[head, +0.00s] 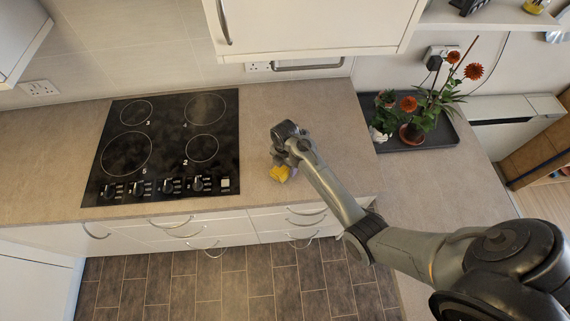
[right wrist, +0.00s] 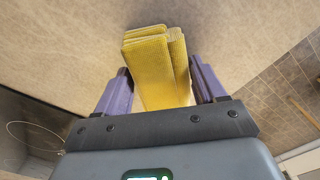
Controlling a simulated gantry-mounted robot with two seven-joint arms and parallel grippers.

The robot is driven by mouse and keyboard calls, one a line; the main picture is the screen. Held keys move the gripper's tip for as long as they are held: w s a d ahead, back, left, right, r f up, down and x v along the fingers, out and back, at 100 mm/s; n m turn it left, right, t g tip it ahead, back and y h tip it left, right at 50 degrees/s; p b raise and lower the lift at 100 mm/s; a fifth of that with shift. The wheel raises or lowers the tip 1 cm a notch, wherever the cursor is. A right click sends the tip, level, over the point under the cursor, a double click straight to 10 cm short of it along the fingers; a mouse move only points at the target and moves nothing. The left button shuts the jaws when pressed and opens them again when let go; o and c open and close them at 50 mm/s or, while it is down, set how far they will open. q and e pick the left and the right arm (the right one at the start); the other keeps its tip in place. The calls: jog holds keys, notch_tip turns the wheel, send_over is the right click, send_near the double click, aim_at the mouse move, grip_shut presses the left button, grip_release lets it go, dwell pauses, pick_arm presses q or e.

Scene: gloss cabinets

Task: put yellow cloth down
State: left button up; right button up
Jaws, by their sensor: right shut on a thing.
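The yellow cloth (head: 280,173) is at my right gripper (head: 283,163), over the beige worktop (head: 320,115) just right of the hob. In the right wrist view the folded cloth (right wrist: 158,62) sits between the two purple fingers of the right gripper (right wrist: 160,90), which is shut on it. The cloth is close to the worktop; I cannot tell whether it touches. My left gripper is not in view.
A black hob (head: 165,145) with knobs along its front lies to the left. A dark tray (head: 430,135) with potted orange flowers (head: 412,130) stands at the right. Drawers with handles (head: 305,222) run below the front edge. Worktop around the gripper is clear.

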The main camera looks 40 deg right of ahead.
jog(key=o, duration=0.9)
jog(key=shift+f, duration=0.1)
jog(key=shift+r, duration=0.35)
notch_tip(320, 180, up, 11)
jog(key=b, duration=0.3)
jog(key=s+a+f+m+t+h, duration=0.1)
jog(key=s+a+f+m, duration=0.1)
jog(key=s+m, duration=0.3)
jog(key=s+a+f+m+t, duration=0.1)
jog(key=s+a+f+m, duration=0.2)
jog(key=s, duration=0.4)
jog(key=s+a+r+m, duration=0.1)
jog(key=s+a+m, duration=0.1)
jog(key=s+m, duration=0.1)
jog(key=s+a+r+m+t, duration=0.1)
jog(key=s+a+m, duration=0.1)
jog(key=s, duration=0.3)
jog(key=s+a+r+m+y, duration=0.1)
jog(key=s+a+m, duration=0.1)
jog(key=s+m, duration=0.2)
jog(key=shift+m+t, duration=0.3)
jog(key=shift+m, duration=0.1)
